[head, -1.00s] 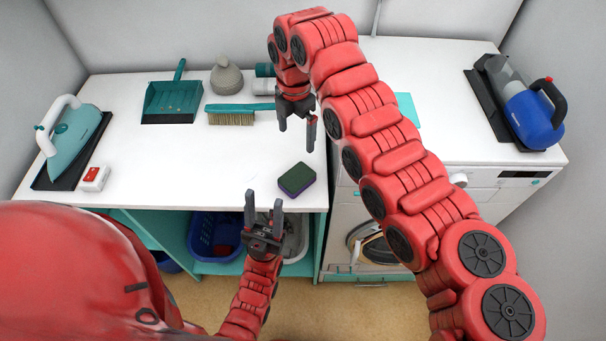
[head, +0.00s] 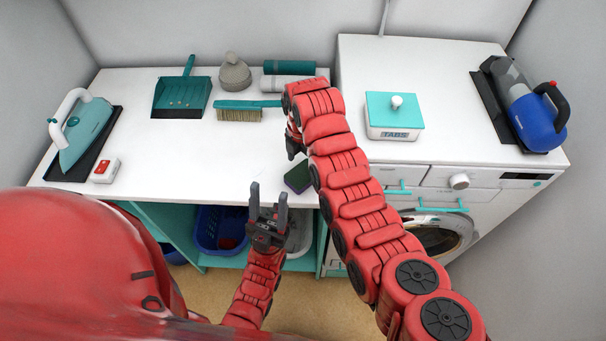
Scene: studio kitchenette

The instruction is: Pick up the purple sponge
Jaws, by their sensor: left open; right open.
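The purple sponge (head: 297,178), with a dark green top, lies on the white counter (head: 190,160) near its front edge. My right arm partly covers its right side. My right gripper (head: 292,150) is just behind and above the sponge, pointing down; its fingers are mostly hidden by its own wrist and arm. My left gripper (head: 268,200) is open and empty, fingers upward, at the counter's front edge, left of and in front of the sponge and apart from it.
An iron (head: 84,130) and a small red-white box (head: 105,171) are left. A TABS box (head: 394,115) and a blue vacuum (head: 535,118) are right. The counter's middle is clear.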

